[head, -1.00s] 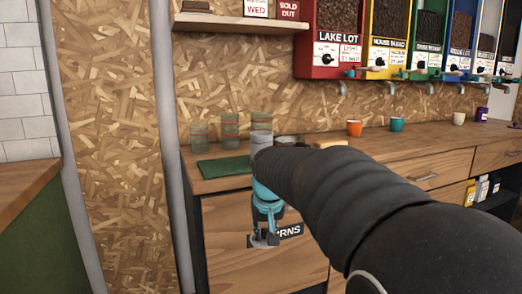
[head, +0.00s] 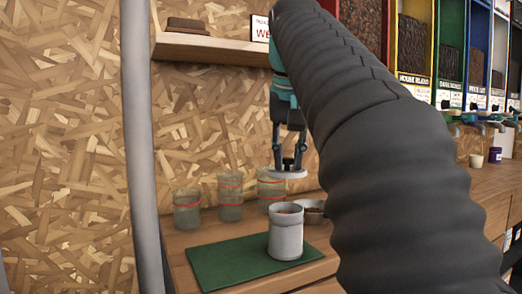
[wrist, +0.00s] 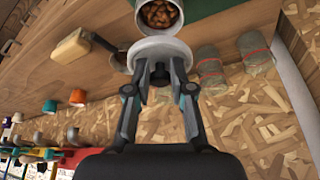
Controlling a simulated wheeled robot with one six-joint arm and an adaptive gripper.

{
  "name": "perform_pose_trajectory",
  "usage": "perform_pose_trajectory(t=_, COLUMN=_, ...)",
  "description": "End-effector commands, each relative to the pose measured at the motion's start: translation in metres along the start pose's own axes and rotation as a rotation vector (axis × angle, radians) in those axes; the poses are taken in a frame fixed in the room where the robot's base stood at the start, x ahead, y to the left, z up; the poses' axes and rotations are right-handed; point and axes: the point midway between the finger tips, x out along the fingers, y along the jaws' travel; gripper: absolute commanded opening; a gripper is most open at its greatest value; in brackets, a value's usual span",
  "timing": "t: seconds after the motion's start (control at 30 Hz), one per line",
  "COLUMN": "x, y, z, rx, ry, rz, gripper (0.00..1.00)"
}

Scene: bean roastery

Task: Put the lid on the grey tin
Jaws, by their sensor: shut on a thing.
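The grey tin (head: 286,238) stands upright and open on the green mat (head: 222,262) in the head view. In the wrist view the tin (wrist: 142,30) shows at the top edge, with brown beans inside. My gripper (head: 289,166) points down and is shut on the pale round lid (head: 292,175). The lid is about level and hangs above the tin, with a clear gap between them in the head view. In the wrist view my gripper (wrist: 160,76) holds the lid (wrist: 150,50), which partly covers the view of the tin's edge.
Several glass jars (head: 230,198) with red bands stand behind the tin, near the chipboard wall. A shelf (head: 215,50) juts from the wall above. A tan block (wrist: 72,46) lies on the counter.

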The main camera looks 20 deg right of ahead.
Motion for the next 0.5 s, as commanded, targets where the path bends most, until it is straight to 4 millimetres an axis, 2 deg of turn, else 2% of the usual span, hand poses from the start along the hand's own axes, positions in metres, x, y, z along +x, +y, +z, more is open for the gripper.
perform_pose_trajectory(t=0.27, x=0.007, y=0.003, z=0.004, rx=0.006, ry=-0.001, rz=0.002, gripper=0.00)
perform_pose_trajectory(t=0.5, x=0.030, y=0.002, z=0.013, rx=0.005, ry=0.000, rz=0.002, gripper=0.00)
